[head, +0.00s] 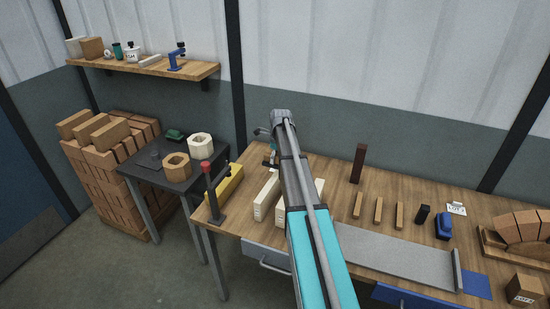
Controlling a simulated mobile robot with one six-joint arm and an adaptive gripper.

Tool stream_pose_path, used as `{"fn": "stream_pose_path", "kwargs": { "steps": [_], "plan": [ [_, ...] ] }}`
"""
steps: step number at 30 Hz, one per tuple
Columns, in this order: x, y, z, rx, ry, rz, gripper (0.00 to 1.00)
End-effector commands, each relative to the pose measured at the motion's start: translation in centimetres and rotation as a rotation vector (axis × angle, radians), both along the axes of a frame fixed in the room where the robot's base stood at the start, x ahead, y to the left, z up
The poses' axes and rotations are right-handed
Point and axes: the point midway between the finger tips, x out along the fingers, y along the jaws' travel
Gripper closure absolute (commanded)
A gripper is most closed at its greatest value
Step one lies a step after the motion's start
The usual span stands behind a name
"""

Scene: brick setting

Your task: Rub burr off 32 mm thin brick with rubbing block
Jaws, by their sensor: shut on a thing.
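My gripper (270,158) shows only in part, left of my arm's end and above the back left of the workbench (330,172). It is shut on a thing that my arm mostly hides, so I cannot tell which. Three thin tan bricks stand in a row right of my arm: a left one (357,206), a middle one (378,212) and a right one (400,217). I cannot read their thicknesses or make out a burr. A small black block (423,215) stands right of them; I cannot tell whether it is the rubbing block.
Pale rails (266,197) lie beneath my arm. A tall dark brown block (357,163) stands behind the thin bricks. A grey plate (395,257) lies in front. A blue tool (443,226) and brick arch (522,232) are right; a red-topped lever (210,190) is left.

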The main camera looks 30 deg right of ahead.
Motion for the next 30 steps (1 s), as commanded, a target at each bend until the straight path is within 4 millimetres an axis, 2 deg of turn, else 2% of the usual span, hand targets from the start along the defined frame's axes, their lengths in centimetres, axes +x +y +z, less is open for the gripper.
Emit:
{"fn": "stream_pose_path", "kwargs": {
  "steps": [10,30],
  "plan": [
    [0.0,0.0,2.5,0.0,0.0,0.0,0.73],
    [0.0,0.0,2.5,0.0,0.0,0.0,0.73]
  ]
}}
